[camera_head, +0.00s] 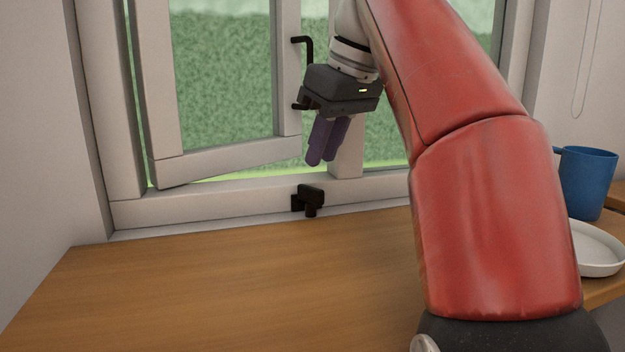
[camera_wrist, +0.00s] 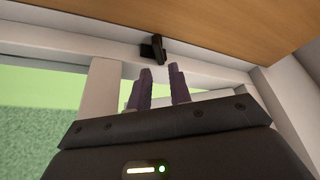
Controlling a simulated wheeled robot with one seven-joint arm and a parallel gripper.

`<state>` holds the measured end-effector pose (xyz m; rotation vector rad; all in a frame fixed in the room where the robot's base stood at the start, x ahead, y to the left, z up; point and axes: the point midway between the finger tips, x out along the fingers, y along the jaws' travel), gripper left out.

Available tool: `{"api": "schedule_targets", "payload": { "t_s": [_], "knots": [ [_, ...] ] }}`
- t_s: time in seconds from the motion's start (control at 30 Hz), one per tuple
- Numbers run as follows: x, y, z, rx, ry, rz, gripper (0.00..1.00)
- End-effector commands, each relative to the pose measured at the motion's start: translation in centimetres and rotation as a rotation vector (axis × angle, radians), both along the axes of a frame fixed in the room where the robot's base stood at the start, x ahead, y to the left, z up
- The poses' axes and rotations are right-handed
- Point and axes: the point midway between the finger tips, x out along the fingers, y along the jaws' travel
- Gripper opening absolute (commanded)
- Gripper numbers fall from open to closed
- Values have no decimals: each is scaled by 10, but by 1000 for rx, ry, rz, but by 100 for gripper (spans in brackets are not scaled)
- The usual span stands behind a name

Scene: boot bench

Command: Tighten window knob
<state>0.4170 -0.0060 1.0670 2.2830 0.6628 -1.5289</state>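A small black window knob (camera_head: 311,196) sits on the lower rail of the white window frame (camera_head: 220,203), just above the wooden bench top. In the wrist view the same black knob (camera_wrist: 154,48) lies just beyond my fingertips. My gripper (camera_head: 320,160) has purple fingers pointing down, above the knob and apart from it. In the wrist view my gripper (camera_wrist: 160,68) shows a narrow gap between the fingers, with nothing held in it. The left window sash (camera_head: 228,152) stands swung ajar, with a black handle (camera_head: 307,50) partly hidden behind my gripper.
The wooden bench top (camera_head: 220,285) is clear on the left and in the middle. My red arm covers much of the right side. A blue mug (camera_head: 588,182) and a white plate (camera_head: 598,250) stand at the far right. A cord loop (camera_head: 573,100) hangs on the right wall.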

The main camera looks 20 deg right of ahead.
Motion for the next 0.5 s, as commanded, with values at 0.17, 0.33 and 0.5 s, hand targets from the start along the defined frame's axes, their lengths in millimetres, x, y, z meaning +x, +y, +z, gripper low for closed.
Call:
{"api": "schedule_targets", "payload": {
  "t_s": [0.17,0.33,0.5],
  "knots": [
    [2,1,-9,4,-1,2,20],
    [9,5,-32,4,2,0,20],
    [16,9,-52,4,1,-2,20]
  ]
}}
